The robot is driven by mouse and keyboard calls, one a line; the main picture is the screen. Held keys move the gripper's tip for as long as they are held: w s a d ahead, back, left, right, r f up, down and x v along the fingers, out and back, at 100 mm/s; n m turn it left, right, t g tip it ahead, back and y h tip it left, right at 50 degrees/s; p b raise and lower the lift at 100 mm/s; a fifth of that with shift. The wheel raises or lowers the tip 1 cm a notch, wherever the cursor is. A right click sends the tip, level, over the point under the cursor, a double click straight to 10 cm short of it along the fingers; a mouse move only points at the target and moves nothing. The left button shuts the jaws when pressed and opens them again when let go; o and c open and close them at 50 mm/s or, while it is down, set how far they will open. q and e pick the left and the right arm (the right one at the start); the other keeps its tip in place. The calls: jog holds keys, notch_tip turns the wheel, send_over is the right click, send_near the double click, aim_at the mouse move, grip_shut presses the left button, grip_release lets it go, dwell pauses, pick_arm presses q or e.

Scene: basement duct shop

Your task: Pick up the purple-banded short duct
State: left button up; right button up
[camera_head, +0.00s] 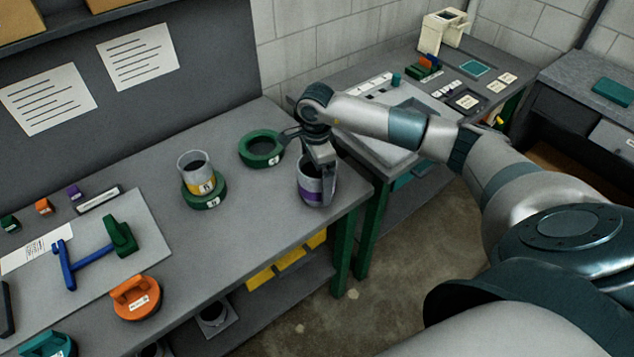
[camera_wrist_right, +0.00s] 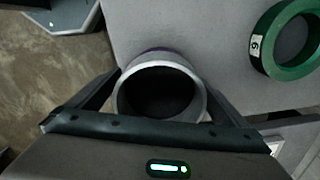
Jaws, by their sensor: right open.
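The purple-banded short duct (camera_head: 309,195) stands upright near the right end of the grey bench, close to the front edge. It is an open grey tube with a purple band. My right gripper (camera_head: 322,181) is directly above it and pointing down, with a finger reaching down beside the tube. In the right wrist view the duct's round mouth (camera_wrist_right: 160,69) sits between the two open fingers (camera_wrist_right: 163,80), one on each side. Whether either finger touches the wall cannot be told. My left gripper is not in view.
A green ring (camera_head: 262,148) lies just behind the duct. A yellow-banded duct (camera_head: 195,165) stands on another green ring (camera_head: 204,201) to the left. A board (camera_head: 150,240) with blue and green tools lies farther left, near an orange handled piece (camera_head: 136,298). A second table (camera_head: 345,82) stands behind right.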

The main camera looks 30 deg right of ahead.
aim_at(319, 173)
jog(key=c, duration=1.3)
jog(key=shift+r, duration=0.1)
jog(key=shift+w+r+b, duration=0.1)
jog(key=shift+r+b, duration=0.3)
jog(key=shift+b, duration=0.05)
jog(key=r, duration=0.1)
jog(key=r+b, duration=0.2)
jog(key=shift+s+d+r, duration=0.1)
jog(key=shift+s+d, duration=0.15)
jog(key=shift+d, duration=0.05)
jog(key=s+d+r+b, duration=0.4)
jog(key=s+d+r, duration=0.2)
jog(key=s+r, duration=0.1)
jog(key=shift+s+d+b, duration=0.4)
jog(key=shift+s, duration=0.5)
